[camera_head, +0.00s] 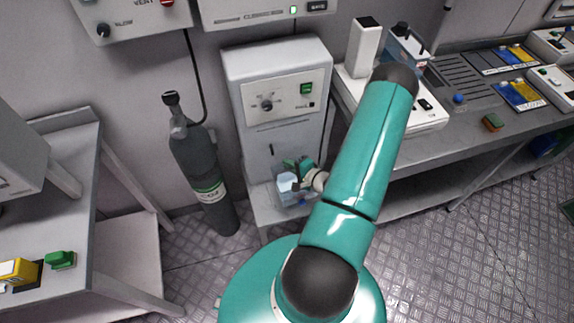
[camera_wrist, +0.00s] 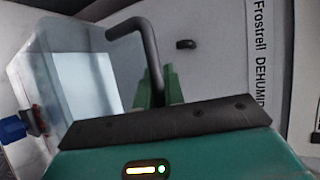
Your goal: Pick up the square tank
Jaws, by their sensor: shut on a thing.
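The square tank (camera_head: 292,192) is a clear box with a bluish tint, at the foot of the white dehumidifier (camera_head: 278,90). In the wrist view the tank (camera_wrist: 85,80) fills the left side, with a blue tap (camera_wrist: 14,129) low on its outer wall. A bent black bar (camera_wrist: 150,55), seemingly its handle, rises between my green fingers. My gripper (camera_head: 303,167) is shut on the tank at this bar; the fingertips are partly hidden by the gripper body in the wrist view. Whether the tank rests on the low shelf or hangs just above it, I cannot tell.
A grey gas cylinder (camera_head: 205,165) stands left of the dehumidifier. A bench (camera_head: 470,120) on the right bears a white device with another clear tank (camera_head: 408,48). A table (camera_head: 115,275) stands at the left. Metal floor lies open at the lower right.

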